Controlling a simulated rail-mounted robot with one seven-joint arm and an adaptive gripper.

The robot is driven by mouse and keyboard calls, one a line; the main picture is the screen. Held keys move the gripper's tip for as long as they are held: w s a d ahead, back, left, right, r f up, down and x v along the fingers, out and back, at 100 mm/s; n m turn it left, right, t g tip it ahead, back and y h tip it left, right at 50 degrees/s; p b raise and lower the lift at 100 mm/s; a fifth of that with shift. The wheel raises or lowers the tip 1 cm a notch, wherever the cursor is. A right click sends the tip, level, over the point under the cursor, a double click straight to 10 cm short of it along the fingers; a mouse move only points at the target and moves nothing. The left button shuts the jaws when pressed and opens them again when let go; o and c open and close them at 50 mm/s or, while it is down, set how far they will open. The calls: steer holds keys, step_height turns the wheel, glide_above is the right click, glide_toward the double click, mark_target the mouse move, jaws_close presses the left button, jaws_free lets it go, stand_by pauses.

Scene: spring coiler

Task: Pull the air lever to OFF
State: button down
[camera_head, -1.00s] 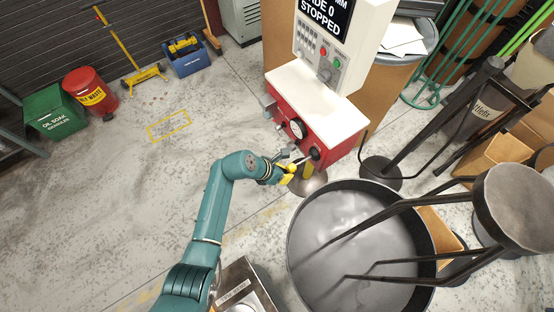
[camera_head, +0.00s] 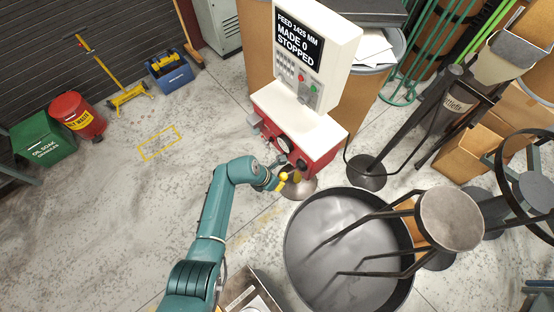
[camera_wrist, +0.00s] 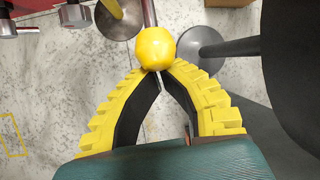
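The air lever's yellow ball knob (camera_wrist: 155,47) is large in the wrist view, with its rod (camera_wrist: 150,12) running up out of the frame. In the head view the yellow knob (camera_head: 283,176) is in front of the red cabinet (camera_head: 318,160), below its gauge (camera_head: 284,146). My gripper (camera_wrist: 161,72) has two yellow ribbed fingers whose tips come together right at the knob's near side. The tips look closed and appear to touch the knob, not spread around it. I cannot read any ON or OFF marking.
The white control head (camera_head: 318,50) reads "FEED 1425 MM, MADE 0, STOPPED". A large dark round bin (camera_head: 292,248) stands right of my arm; a stool-like round-topped stand (camera_head: 450,218) is beside it. The floor at left is clear around a yellow marked rectangle (camera_head: 160,143).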

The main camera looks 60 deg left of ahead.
steer(key=s+r+p, duration=0.3)
steer(key=s+r, duration=0.2)
steer(key=r, duration=0.1)
steer(key=shift+s, duration=0.3)
steer(key=shift+d, duration=0.1)
stand_by(0.3)
